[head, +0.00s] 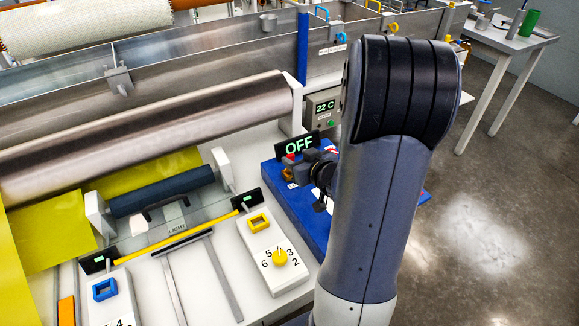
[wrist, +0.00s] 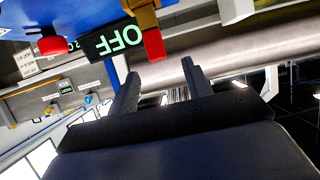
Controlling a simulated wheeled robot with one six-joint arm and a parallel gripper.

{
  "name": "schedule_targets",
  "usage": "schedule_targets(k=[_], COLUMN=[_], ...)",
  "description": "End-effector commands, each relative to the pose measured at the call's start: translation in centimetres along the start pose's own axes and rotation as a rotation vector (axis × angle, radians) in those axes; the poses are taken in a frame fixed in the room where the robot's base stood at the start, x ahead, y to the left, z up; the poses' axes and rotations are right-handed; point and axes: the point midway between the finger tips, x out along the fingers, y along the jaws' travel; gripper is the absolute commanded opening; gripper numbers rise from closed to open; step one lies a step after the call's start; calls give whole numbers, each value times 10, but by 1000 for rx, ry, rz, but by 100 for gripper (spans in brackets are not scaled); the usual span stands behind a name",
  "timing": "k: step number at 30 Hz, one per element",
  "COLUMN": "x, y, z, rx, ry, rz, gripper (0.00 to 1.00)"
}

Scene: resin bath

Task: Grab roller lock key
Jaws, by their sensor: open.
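A red tab (wrist: 153,45), which looks like the roller lock key, sticks out of a brass-coloured lock body (wrist: 145,18) in the wrist view. My gripper (wrist: 160,70) is open and empty, with its two grey fingers pointing towards the red tab. The tab shows just beyond the fingertips, between their lines, and seems apart from them. In the head view my gripper (head: 299,170) is over the blue stand (head: 278,186), below the black OFF display (head: 299,147). My arm and wrist hide much of the lock there.
A red knob (wrist: 52,46) sits beside the OFF display in the wrist view. A large steel roller (head: 150,135) lies to the left. A white control panel (head: 272,245) with a yellow dial stands in front. Open floor (head: 480,240) lies to the right.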

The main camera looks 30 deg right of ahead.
Motion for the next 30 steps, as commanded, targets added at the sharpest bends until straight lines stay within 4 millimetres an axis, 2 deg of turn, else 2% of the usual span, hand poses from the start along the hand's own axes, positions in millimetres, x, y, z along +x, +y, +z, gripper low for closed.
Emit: schedule_targets(k=[12,21,30], x=[47,52,52], y=[1,1,1], z=[5,5,5], rx=[-1,-1,-1], ry=[-1,-1,-1], rz=[-1,0,1], gripper=[47,47,24])
